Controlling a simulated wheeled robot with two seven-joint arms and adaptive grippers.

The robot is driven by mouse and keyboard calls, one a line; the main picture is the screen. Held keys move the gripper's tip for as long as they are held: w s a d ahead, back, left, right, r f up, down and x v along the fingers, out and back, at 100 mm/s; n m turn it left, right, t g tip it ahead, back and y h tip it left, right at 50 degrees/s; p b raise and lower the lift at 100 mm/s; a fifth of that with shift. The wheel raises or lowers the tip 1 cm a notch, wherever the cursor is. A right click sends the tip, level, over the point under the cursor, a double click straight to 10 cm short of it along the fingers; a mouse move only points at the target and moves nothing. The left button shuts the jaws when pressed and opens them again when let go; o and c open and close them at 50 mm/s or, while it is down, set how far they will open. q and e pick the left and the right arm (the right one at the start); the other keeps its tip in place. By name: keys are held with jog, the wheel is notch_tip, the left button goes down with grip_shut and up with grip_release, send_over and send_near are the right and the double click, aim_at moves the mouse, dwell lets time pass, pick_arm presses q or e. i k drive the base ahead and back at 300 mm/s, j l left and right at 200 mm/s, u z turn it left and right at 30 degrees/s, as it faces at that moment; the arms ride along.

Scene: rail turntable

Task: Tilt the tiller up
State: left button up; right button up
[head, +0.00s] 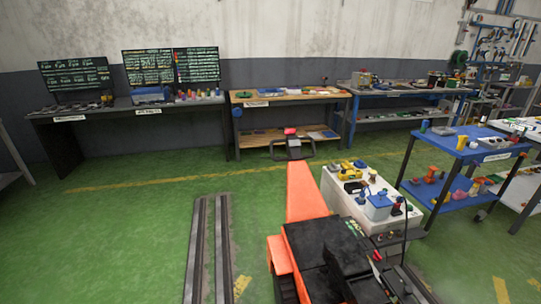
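The tiller (308,190) is a long orange bar. It runs from a black housing (325,245) at the bottom of the head view away toward the workbenches, and it looks laid low. Its black looped handle (292,151) with a red top part is at the far end, in front of the wooden bench. Neither of my grippers can be made out in the head view, and nothing is seen touching the handle. What lies under the housing is hidden.
A white cart (345,203) with small items and a blue box (378,207) stands close to the right of the tiller. A blue cart (463,152) is farther right. Metal rails (207,250) lie in the floor on the left. The green floor (110,225) left of them is clear.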

aim_at(304, 201)
jog(key=i+j, duration=0.15)
jog(key=j, duration=0.25)
jog(key=i+j+z, duration=0.1)
jog(key=j, duration=0.3)
jog(key=i+j, duration=0.15)
jog(key=j, duration=0.25)
jog(key=i+j, duration=0.2)
jog(key=i+j+z, duration=0.1)
jog(key=j, duration=0.3)
jog(key=i+j+z, duration=0.2)
jog(key=i+j, duration=0.6)
jog(key=j, duration=0.15)
jog(key=i+j, duration=0.2)
jog(key=i, duration=0.2)
jog(key=i+j+z, duration=0.15)
jog(key=i, duration=0.25)
jog(key=i+j, duration=0.25)
jog(key=i, duration=0.15)
